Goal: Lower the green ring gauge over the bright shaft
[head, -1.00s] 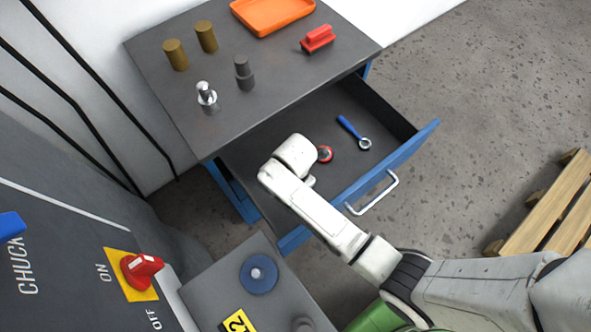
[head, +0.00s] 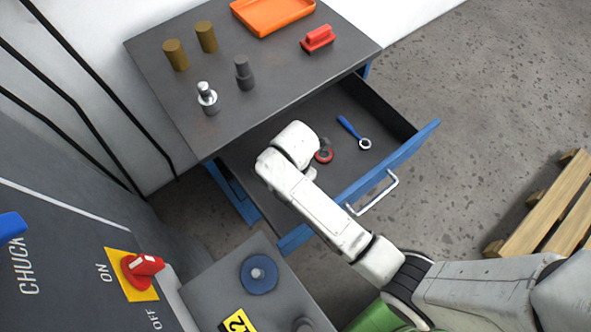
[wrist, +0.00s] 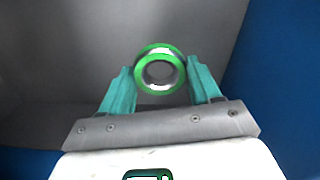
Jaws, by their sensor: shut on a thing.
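The green ring gauge (wrist: 147,88) sits between the teal fingertips of my gripper (wrist: 160,82) in the wrist view. The gripper is shut on it, and I look into its round opening, with grey surface behind. In the head view my white wrist is above the open drawer, and it hides my fingers and the green ring.
The open drawer (head: 405,152) holds a red ring gauge (head: 324,156) and a blue-handled ring gauge (head: 349,127). Two brass cylinders (head: 191,46), an orange tray (head: 270,14) and a red block (head: 317,38) stand on the cabinet top (head: 285,75). A grey machine is at left.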

